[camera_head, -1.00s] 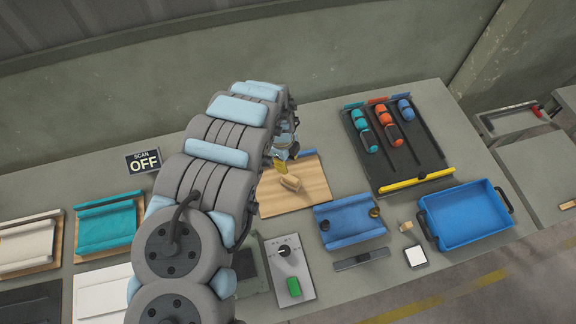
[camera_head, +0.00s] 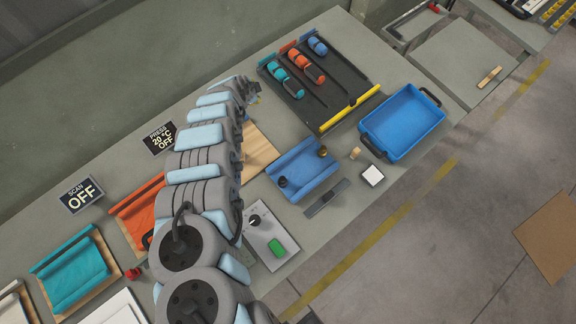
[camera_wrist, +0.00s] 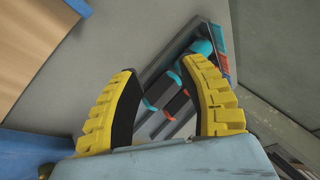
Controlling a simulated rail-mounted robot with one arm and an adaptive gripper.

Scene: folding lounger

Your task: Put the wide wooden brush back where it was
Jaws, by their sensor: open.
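My gripper (camera_wrist: 160,78) is open, with two yellow ribbed fingers apart and nothing between them. In the head view its tip (camera_head: 252,92) is small and partly hidden at the far end of my arm, left of the black rack. The wooden board (camera_head: 258,150) lies partly behind my arm; it also shows at the upper left of the wrist view (camera_wrist: 32,48). I cannot make out the wide wooden brush in either current view; my arm covers the left part of the board.
The black rack (camera_head: 325,100) holds teal, orange and blue tools and has a yellow front bar. Right of the board are a blue cradle (camera_head: 300,168) and a blue bin (camera_head: 403,122). A switch box (camera_head: 268,240) stands near the front edge.

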